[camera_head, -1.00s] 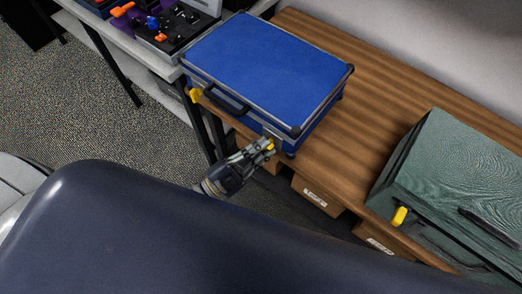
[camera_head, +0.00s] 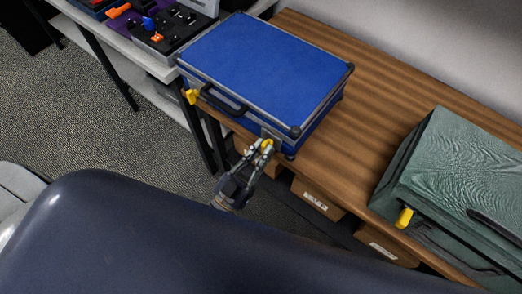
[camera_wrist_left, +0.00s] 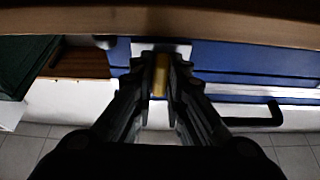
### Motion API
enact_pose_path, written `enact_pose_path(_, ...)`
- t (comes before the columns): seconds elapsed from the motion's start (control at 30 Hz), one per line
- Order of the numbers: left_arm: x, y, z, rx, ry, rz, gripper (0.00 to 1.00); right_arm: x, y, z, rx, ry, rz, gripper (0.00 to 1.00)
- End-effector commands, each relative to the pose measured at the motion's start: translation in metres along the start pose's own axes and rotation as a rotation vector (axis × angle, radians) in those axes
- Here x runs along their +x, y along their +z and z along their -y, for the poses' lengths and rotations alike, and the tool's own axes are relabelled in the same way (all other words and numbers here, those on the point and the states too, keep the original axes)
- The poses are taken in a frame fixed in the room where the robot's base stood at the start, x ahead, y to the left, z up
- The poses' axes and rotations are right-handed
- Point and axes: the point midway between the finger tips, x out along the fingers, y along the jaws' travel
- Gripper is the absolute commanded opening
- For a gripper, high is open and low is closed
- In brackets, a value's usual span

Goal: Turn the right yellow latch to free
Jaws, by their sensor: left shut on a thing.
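A closed blue case (camera_head: 265,65) with metal edges lies on the wooden table. Its left yellow latch (camera_head: 191,96) sits on the front face, left of the black handle (camera_head: 222,101). Its right yellow latch (camera_head: 267,146) is near the front right corner. My left gripper (camera_head: 262,151) is shut on the right yellow latch, reaching it from the front. In the left wrist view the latch (camera_wrist_left: 161,75) shows between the two fingers, against the blue case side (camera_wrist_left: 230,62). The fingers partly hide the latch. My right gripper is in neither view.
A green case (camera_head: 460,170) with a yellow latch (camera_head: 404,218) stands at the right on the wooden table (camera_head: 330,160). Labelled boxes (camera_head: 316,198) sit below the table edge. A tray of parts (camera_head: 165,30) stands at the upper left.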

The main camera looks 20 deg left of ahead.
Motion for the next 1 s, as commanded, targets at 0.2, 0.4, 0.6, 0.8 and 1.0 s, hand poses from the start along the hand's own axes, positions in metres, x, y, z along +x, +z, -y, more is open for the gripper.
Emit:
enact_pose_path(0.2,-0.0017,0.002,-0.0007,-0.034,-0.013,0.007,0.0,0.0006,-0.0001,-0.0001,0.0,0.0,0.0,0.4)
enact_pose_path(0.4,-0.0018,0.0021,-0.0007,-0.04,-0.015,0.008,0.0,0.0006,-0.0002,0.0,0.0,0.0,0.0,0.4)
enact_pose_path(0.6,-0.0018,0.0022,-0.0008,-0.04,-0.015,0.008,0.0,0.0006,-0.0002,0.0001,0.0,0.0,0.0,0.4)
enact_pose_path(0.8,-0.0012,0.0015,-0.0007,-0.039,-0.015,0.005,0.33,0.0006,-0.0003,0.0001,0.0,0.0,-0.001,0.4)
enact_pose_path(1.0,-0.0008,0.0008,-0.0005,-0.037,-0.015,0.003,0.33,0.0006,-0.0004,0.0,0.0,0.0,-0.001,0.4)
